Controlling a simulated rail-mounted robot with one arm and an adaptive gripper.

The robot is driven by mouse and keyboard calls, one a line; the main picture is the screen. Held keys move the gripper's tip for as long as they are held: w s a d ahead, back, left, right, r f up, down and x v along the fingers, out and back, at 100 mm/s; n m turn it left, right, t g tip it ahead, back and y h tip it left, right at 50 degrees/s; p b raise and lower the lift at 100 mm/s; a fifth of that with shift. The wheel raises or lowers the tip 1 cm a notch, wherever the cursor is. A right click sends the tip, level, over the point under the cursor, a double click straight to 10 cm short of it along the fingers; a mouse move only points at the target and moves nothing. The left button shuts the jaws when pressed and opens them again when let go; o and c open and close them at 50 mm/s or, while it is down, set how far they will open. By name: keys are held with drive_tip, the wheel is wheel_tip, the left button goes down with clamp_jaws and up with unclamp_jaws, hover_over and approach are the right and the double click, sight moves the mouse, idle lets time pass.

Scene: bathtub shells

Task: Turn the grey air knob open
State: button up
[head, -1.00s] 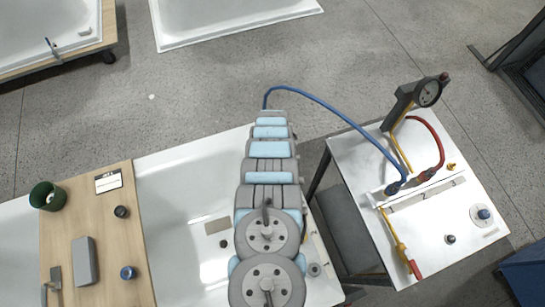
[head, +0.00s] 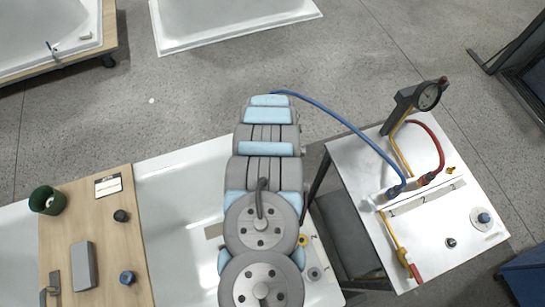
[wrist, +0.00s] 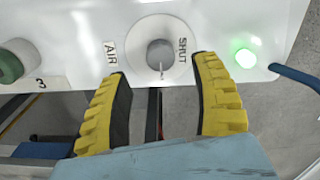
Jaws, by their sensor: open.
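In the wrist view a grey round knob (wrist: 160,54) sits on a pale round dial plate (wrist: 147,50) on a white panel. "AIR" is printed at the dial's left and "SHUT" at its upper right. A thin dark line shows below the knob, pointing down. My gripper (wrist: 162,70), with two yellow ribbed fingers, is open. Its fingertips are spread to the left and right of the knob's lower side, with nothing held between them. I cannot tell whether they touch the panel. In the head view my arm hides the gripper and the knob.
On the panel, a lit green lamp (wrist: 244,58) is right of the knob, and a green knob (wrist: 15,60) marked 3 is left. A blue hose (wrist: 299,78) is at the right. The head view shows a white bench (head: 440,230) with a gauge (head: 428,97) and hoses.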

wheel_tip(320, 180, up, 6)
idle(0.5)
drive_tip(key=shift+r, duration=0.1)
idle(0.5)
